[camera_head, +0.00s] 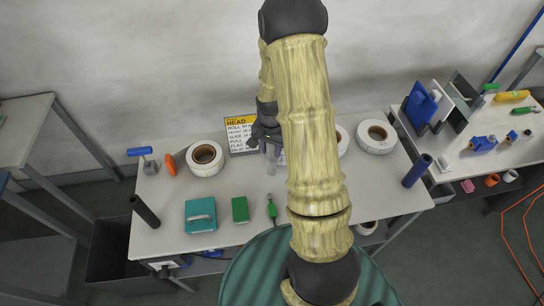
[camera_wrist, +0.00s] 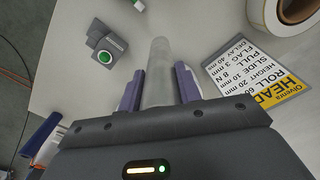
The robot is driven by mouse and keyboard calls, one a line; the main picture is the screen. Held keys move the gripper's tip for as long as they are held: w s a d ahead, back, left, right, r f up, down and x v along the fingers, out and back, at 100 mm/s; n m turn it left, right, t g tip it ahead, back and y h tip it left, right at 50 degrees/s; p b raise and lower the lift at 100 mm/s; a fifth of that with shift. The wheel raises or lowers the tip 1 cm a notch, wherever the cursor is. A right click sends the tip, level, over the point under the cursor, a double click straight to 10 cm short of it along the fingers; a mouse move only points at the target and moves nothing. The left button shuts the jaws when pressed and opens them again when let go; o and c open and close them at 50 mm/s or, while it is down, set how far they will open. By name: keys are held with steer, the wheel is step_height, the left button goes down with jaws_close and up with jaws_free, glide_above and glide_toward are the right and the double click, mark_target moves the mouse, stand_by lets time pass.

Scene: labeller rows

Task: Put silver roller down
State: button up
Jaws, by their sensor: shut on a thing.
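The silver roller (camera_wrist: 158,62) is a pale grey cylinder between the two purple fingers of my gripper (camera_wrist: 159,88) in the wrist view. My gripper is shut on it, and its far end sticks out past the fingertips. In the head view my gripper (camera_head: 265,138) is over the back middle of the white table (camera_head: 165,225), beside the yellow-topped sign. The roller (camera_head: 271,162) hangs below it there, partly hidden by my arm. I cannot tell whether its lower end touches the table.
A printed sign (camera_head: 240,134) stands close to my gripper. White label rolls (camera_head: 205,171) (camera_head: 376,137) lie to both sides. A grey box with a green button (camera_wrist: 104,52) is near the roller. A teal case (camera_head: 201,215), a green box (camera_head: 240,210) and a green-handled tool (camera_head: 272,207) lie in front.

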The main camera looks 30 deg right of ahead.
steer(key=shift+f, duration=0.3)
step_height(320, 180, down, 4)
steer(key=shift+p, duration=0.5)
steer(key=shift+f+b, duration=0.3)
steer(key=shift+f, duration=0.05)
steer(key=o, duration=1.2)
steer(key=shift+r, duration=0.1)
